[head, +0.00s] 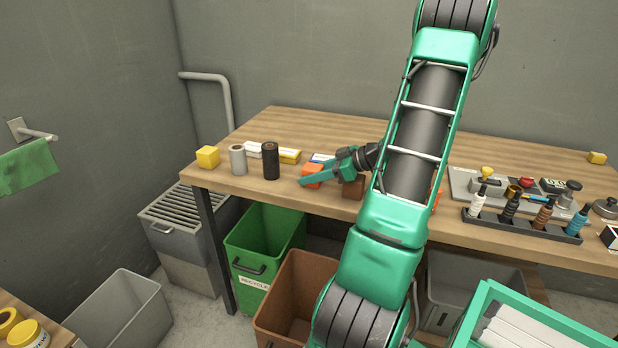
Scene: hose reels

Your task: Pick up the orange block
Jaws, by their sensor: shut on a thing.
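The orange block (312,170) is at the front part of the wooden table, left of my arm. My gripper (312,178) reaches down to it from the right, with its green fingers at the block. The gripper is shut on the orange block, and one finger covers part of its near side. I cannot tell whether the block touches the tabletop. Another orange thing (436,200) shows in part behind my arm.
A brown block (353,188) sits close to my gripper. A black cylinder (270,161), a grey cylinder (238,160) and a yellow block (208,157) stand to the left. A bottle rack (520,224) is on the right. Green (262,236) and brown bins (283,300) stand below the table's front edge.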

